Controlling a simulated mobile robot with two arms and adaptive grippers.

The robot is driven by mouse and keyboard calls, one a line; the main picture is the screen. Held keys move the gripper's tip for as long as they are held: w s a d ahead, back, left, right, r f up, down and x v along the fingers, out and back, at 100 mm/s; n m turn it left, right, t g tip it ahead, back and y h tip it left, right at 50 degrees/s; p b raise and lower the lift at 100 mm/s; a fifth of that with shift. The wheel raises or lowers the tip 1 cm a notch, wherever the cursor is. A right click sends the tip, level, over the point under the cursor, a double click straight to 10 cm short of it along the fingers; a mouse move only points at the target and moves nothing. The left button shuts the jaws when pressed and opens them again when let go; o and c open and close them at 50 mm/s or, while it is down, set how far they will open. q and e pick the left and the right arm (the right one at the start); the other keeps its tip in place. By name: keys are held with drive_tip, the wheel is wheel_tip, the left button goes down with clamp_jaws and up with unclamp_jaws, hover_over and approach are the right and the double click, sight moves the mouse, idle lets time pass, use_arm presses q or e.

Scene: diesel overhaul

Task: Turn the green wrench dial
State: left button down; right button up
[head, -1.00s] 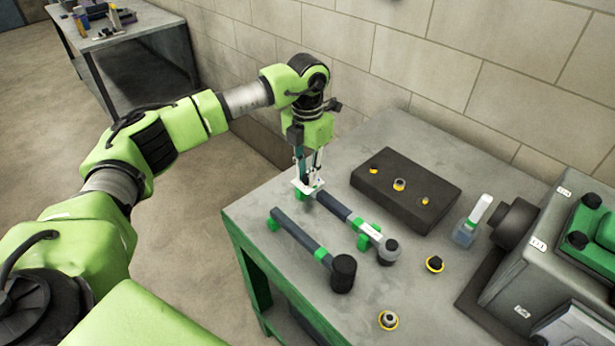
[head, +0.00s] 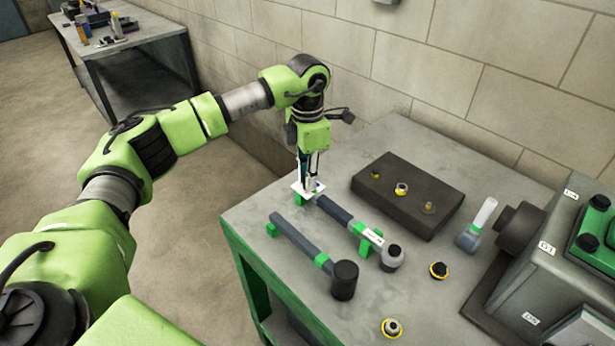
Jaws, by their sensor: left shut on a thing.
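Two torque wrenches with dark handles and green bands lie side by side on green rests on the grey table. My left gripper (head: 309,188) points down at the handle end of the farther wrench (head: 347,219) and is shut there; the white plate at its fingers hides the exact contact. That wrench has a white label and a round grey head at its right end. The nearer wrench (head: 299,242) has a black head and lies apart from the gripper. A green dial cannot be made out clearly. My right gripper is not in view.
A wall runs behind.

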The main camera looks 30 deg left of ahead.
use_arm(q)
drive_tip(key=c, duration=1.9)
unclamp_jaws()
wheel_tip(320, 180, up, 12)
